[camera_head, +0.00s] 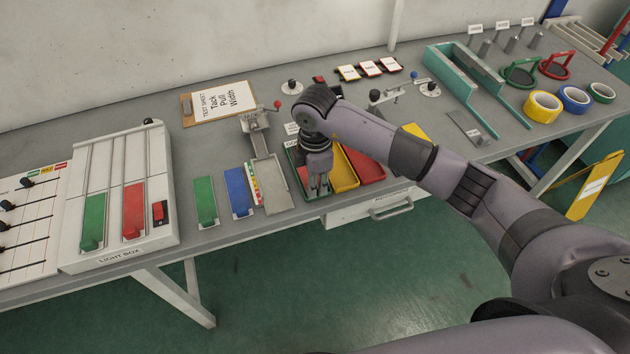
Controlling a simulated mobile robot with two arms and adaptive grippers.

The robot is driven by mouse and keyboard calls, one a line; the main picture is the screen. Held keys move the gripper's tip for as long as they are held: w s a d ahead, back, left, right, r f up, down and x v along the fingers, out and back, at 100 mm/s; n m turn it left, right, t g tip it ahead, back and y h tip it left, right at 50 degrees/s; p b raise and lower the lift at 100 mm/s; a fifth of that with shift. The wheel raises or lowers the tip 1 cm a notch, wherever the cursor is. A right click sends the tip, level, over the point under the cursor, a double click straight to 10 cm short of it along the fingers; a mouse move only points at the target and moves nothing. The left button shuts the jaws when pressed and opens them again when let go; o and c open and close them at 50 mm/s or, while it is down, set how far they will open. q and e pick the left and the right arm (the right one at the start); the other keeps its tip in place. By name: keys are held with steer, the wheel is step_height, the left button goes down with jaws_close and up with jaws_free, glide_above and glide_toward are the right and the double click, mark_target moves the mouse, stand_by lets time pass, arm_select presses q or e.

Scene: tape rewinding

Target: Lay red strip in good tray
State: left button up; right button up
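A red strip (134,208) lies on the right part of the light box (160,190), beside a green strip. The tray marked by a small white card, its wording too small to read fully, is the green tray (294,158), leftmost of three coloured trays. My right gripper (319,192) points down over the green tray, its fingers in or just above it. A narrow gap shows between the fingers, and no strip is visible in them. The arm and gripper hide much of the tray's inside. My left gripper is not in view.
A yellow tray (344,172) and a red tray (366,168) stand right of the green tray. A loose green strip (205,200), a blue strip (238,190) and a metal fixture (262,150) stand to the left. Tape rolls (543,106) sit far right.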

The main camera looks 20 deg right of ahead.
steer(key=shift+o, duration=1)
steer(key=shift+r+p, duration=0.3)
steer(key=shift+r, duration=0.1)
step_height(320, 180, up, 12)
steer(key=b, duration=0.2)
steer(key=shift+d+f, duration=0.1)
